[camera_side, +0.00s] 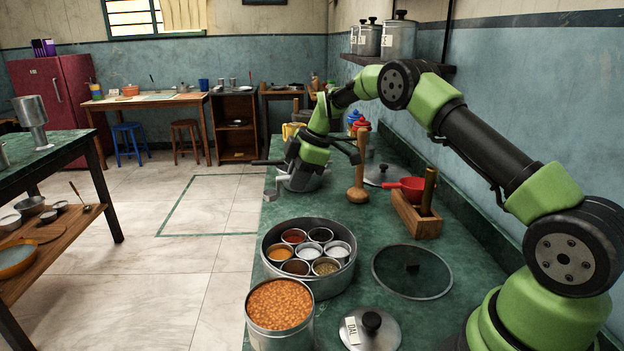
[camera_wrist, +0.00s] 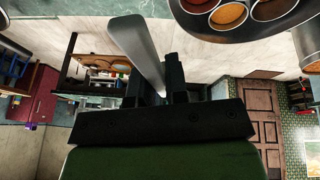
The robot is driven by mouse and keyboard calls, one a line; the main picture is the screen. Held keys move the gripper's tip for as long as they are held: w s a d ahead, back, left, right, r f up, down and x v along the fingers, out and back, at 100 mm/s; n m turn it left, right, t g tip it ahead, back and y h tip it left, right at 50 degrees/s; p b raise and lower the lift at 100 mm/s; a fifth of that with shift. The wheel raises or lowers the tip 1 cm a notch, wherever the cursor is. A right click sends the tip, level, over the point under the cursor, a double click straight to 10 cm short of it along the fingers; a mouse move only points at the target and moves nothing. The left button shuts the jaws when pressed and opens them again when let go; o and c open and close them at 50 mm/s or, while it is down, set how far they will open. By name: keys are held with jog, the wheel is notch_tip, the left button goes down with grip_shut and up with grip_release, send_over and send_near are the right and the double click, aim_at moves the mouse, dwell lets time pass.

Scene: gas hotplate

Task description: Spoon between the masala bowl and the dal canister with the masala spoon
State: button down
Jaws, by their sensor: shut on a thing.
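The masala bowl (camera_side: 333,286) is a round steel box holding several small cups of coloured spices on the green counter. The dal canister (camera_side: 262,341), full of orange dal, stands just in front of it. My gripper (camera_side: 292,172) is beyond the masala bowl, above the counter near its left edge. In the wrist view my gripper (camera_wrist: 160,88) is shut on a flat grey metal piece, which looks like the masala spoon (camera_wrist: 133,45). A pale bent part of the spoon (camera_side: 274,191) hangs below the gripper in the side view. Part of the masala bowl (camera_wrist: 235,32) shows at the wrist view's top right.
A glass lid (camera_side: 395,278) and the lid labelled DAL (camera_side: 384,337) lie right of the containers. A wooden masher (camera_side: 358,190) stands behind the masala bowl. A wooden holder (camera_side: 412,220) and red pan (camera_side: 412,188) are further right.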

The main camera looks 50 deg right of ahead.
jog(key=s+a+r+n+g, duration=0.2)
jog(key=s+a+n, duration=0.25)
jog(key=a, duration=0.45)
jog(key=r+n+g, duration=0.1)
jog(key=r+n, duration=0.1)
jog(key=n, duration=0.2)
send_over(297, 282)
jog(key=shift+d+f+y, duration=0.25)
jog(key=shift+d+y, duration=0.15)
jog(key=shift+d, duration=0.05)
jog(key=shift+f+g, duration=0.1)
jog(key=shift+g, duration=0.2)
notch_tip(297, 282, down, 6)
jog(key=a+h, duration=0.1)
jog(key=h, duration=0.1)
jog(key=shift+f, duration=0.25)
